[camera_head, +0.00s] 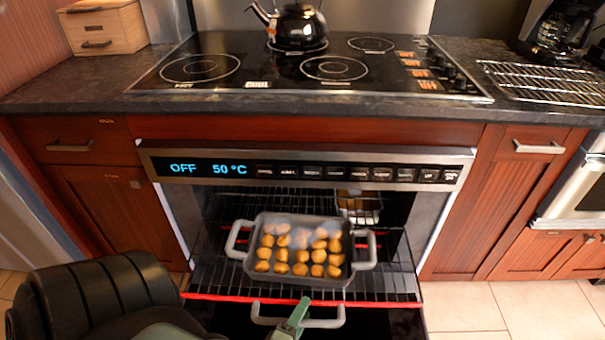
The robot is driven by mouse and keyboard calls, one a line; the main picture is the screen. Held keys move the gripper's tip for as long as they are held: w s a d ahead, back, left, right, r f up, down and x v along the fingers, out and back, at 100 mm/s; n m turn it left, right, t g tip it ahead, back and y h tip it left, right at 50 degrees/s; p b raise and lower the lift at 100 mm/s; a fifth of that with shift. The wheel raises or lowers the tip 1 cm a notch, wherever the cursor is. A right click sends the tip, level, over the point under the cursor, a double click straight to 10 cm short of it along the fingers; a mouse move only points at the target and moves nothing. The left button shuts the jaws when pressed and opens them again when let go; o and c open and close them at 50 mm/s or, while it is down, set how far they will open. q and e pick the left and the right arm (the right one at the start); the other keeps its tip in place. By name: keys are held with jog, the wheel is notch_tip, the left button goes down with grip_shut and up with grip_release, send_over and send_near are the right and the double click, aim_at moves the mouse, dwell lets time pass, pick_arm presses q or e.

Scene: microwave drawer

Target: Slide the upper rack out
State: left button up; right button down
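The upper rack (390,285) is a dark wire shelf with a red front edge, reaching forward out of the open oven (305,170). A grey baking tray (255,226) with pale side handles sits on it, holding several round golden-brown pieces. My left gripper (300,306), a narrow greenish shape, is at the bottom centre, just below the rack's red edge and overlapping a pale curved handle (325,323). I cannot tell whether it touches that handle or the rack, or whether its fingers are open. My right gripper is out of view.
A small wire basket (360,207) stands deeper in the oven at right. The oven panel reads OFF and 50 °C. A black kettle (298,27) stands on the cooktop (270,75). A loose wire rack (550,82) lies on the right counter. Tiled floor (465,305) at lower right is clear.

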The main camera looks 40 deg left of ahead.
pick_arm(q)
jog(key=shift+w+r, duration=0.1)
jog(key=v, duration=0.7)
jog(key=shift+s+p, duration=0.4)
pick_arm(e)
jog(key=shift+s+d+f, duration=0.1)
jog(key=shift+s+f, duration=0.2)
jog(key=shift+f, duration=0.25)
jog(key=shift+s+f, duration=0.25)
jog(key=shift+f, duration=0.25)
pick_arm(q)
jog(key=shift+d, duration=0.1)
